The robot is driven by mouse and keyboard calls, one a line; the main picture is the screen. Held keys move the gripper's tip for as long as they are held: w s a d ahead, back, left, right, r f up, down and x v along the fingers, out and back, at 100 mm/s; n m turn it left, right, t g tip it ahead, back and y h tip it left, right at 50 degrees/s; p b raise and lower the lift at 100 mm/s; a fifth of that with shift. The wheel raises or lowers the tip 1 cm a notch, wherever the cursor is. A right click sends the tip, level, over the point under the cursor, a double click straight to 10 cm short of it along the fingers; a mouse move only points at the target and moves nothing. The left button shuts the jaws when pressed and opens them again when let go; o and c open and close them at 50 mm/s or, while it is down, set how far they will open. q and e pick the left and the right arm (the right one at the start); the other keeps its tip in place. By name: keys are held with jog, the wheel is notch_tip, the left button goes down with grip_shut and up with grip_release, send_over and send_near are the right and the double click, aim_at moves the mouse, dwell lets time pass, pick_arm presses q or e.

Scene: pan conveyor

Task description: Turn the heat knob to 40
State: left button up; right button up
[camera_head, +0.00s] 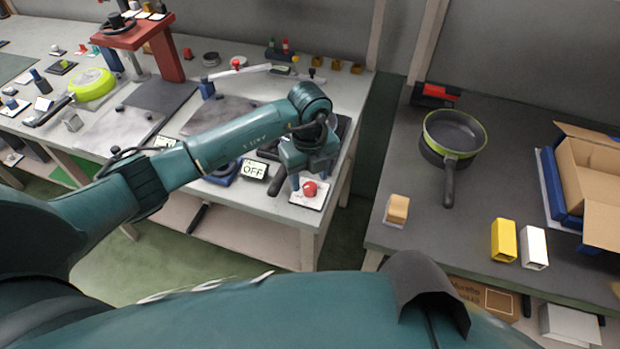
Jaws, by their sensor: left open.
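The heat knob (310,188) is a small red knob on a white plate at the front right corner of the left bench. A small display (253,169) reading "OFF" stands left of it. My left gripper (309,181) is open and points down over the knob, its fingers close to it. I cannot tell whether the fingers touch the knob. My left arm hides part of the bench behind it. My right gripper is not in view.
The left bench (262,208) holds a green pan (92,84) and a red press (132,37). Across a gap, the dark right table (480,190) holds another green-rimmed pan (453,136), a yellow block (503,240), a white block (534,248) and an open cardboard box (590,165).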

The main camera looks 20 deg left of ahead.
aim_at(310, 189)
pick_arm(q)
jog(key=shift+f, duration=1.2)
jog(key=shift+c, duration=0.5)
jog(key=c, duration=0.9)
jog(key=shift+o, duration=0.2)
